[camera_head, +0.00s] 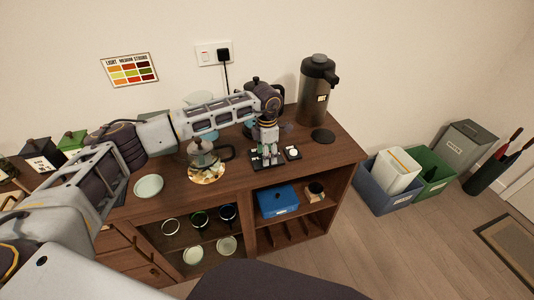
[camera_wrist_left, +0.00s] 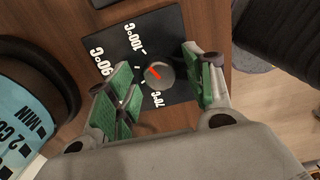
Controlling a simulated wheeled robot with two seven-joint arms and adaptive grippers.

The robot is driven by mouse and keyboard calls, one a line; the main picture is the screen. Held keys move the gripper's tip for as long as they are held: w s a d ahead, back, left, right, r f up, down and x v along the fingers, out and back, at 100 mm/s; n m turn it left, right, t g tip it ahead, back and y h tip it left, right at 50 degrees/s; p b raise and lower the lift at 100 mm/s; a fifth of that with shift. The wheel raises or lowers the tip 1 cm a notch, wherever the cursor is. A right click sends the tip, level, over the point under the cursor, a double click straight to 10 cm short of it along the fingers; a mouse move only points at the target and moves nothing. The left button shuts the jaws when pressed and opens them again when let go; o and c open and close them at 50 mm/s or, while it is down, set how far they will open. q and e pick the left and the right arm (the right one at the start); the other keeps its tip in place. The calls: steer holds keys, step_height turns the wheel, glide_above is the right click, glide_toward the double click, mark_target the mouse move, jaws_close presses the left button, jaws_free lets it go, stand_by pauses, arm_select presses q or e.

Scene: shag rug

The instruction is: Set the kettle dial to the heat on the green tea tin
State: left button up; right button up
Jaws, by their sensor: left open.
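The dial panel is a black plate (camera_wrist_left: 173,28) marked 70°C, 90°C and 100°C in the left wrist view. Its round grey knob (camera_wrist_left: 158,76) has an orange-red pointer aimed to the upper left of that view. My left gripper (camera_wrist_left: 165,88) is open, its green-padded fingers on either side of the knob with gaps. In the head view, my left gripper (camera_head: 267,151) is over the panel on the cabinet top. A green tin (camera_head: 73,141) stands at the far left; its label is too small to read. The kettle is partly hidden behind my left arm. My right gripper is out of view.
A tall flask (camera_head: 316,90) stands behind, right.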

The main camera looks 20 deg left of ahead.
arm_select(q)
steer(key=shift+c, duration=0.2)
steer(key=c, duration=1)
